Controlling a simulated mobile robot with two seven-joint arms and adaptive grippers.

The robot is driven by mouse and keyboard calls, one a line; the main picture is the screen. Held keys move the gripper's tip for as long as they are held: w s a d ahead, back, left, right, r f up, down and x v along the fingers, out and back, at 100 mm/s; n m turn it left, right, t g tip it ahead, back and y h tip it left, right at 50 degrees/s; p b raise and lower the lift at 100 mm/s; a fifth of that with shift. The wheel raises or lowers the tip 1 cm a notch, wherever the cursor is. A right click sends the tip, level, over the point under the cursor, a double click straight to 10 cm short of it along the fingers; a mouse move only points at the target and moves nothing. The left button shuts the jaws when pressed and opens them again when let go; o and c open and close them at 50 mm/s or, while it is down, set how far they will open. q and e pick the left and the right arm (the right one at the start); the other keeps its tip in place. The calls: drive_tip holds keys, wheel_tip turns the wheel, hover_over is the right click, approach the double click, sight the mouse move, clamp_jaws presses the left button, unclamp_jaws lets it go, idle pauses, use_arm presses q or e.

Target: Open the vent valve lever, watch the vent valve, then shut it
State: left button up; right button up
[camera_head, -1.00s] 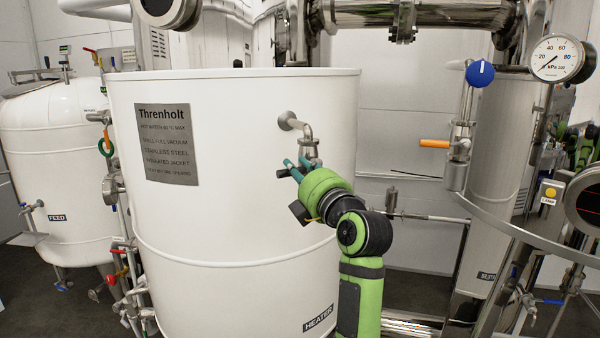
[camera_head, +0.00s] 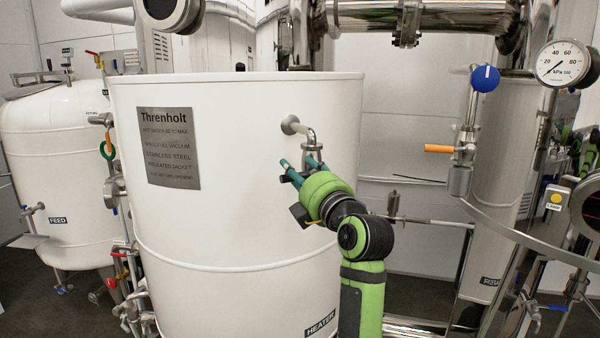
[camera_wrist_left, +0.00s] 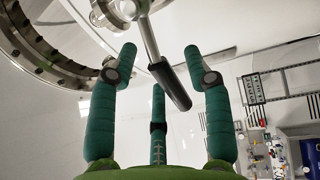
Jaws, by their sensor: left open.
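A steel elbow pipe and valve fitting (camera_head: 308,137) sticks out of the white heater tank. My left gripper (camera_head: 299,164), with teal fingers, is just below this fitting and overlaps its lower end. In the left wrist view a metal lever with a dark grip (camera_wrist_left: 171,86) hangs down between the spread fingertips (camera_wrist_left: 161,52). The gripper is open; I cannot tell whether any finger touches the grip. The head view does not show the lever clearly behind my fingers. My right gripper is not in view.
The heater tank (camera_head: 235,265) stands close beside my left arm. An orange-handled valve (camera_head: 438,148) with a blue knob (camera_head: 485,78) and a pressure gauge (camera_head: 562,63) are at the right. A curved steel rail (camera_head: 530,235) runs there. The feed tank (camera_head: 55,150) stands at the left.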

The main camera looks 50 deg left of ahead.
use_arm(q)
drive_tip(key=v, duration=0.7)
idle(0.3)
drive_tip(key=shift+d, duration=0.1)
